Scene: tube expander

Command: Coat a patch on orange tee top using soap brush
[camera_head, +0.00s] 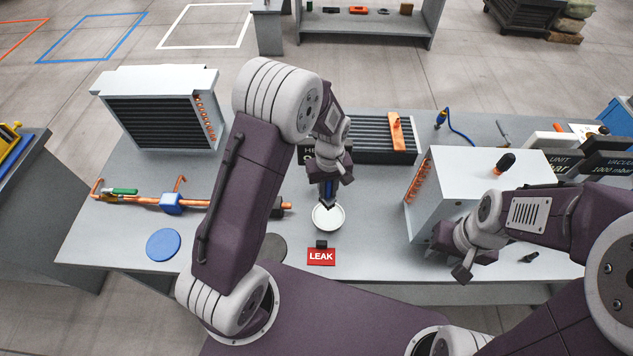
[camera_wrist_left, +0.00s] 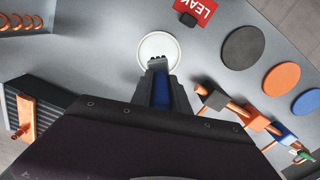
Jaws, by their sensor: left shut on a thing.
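My left gripper (camera_head: 328,192) is shut on the soap brush, whose blue handle (camera_wrist_left: 160,90) shows between the fingers in the left wrist view. The brush's dark tip (camera_wrist_left: 157,59) is over the white dish (camera_head: 328,217), which also shows in the left wrist view (camera_wrist_left: 160,42). I cannot tell whether the tip touches the dish. An orange copper tube with an upright tee stub (camera_head: 180,183) lies at the left of the table, held in a blue block (camera_head: 172,204). My right gripper (camera_head: 453,255) is open and empty near the table's front right.
A red LEAK sign (camera_head: 321,257) stands in front of the dish. A blue disc (camera_head: 163,245) lies front left; a dark disc (camera_wrist_left: 243,47) and an orange disc (camera_wrist_left: 282,79) lie beside it. Finned units stand back left (camera_head: 155,85) and right (camera_head: 490,165).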

